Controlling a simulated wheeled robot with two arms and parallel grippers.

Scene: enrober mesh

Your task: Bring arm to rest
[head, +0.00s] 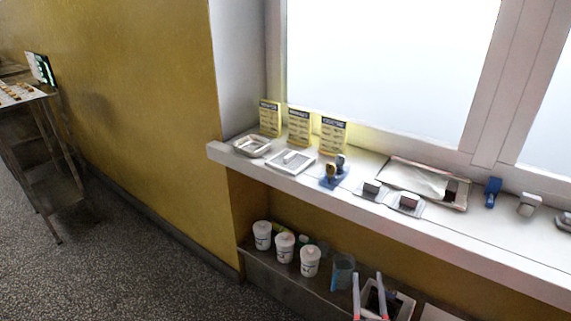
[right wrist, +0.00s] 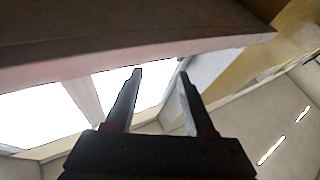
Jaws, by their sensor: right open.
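My right gripper (head: 369,292) shows at the bottom edge of the head view, in front of the lower shelf and below the window sill. Its two fingers point upward, apart, with nothing between them. In the right wrist view the same gripper (right wrist: 160,78) is open and empty, with the bright window behind it. My left gripper is in neither view.
The window sill (head: 452,229) juts out above the lower shelf (head: 285,277). It holds yellow cards (head: 299,127), trays, a blue stamp-like stand (head: 334,174) and small metal blocks. White tubs (head: 285,247) stand on the shelf.

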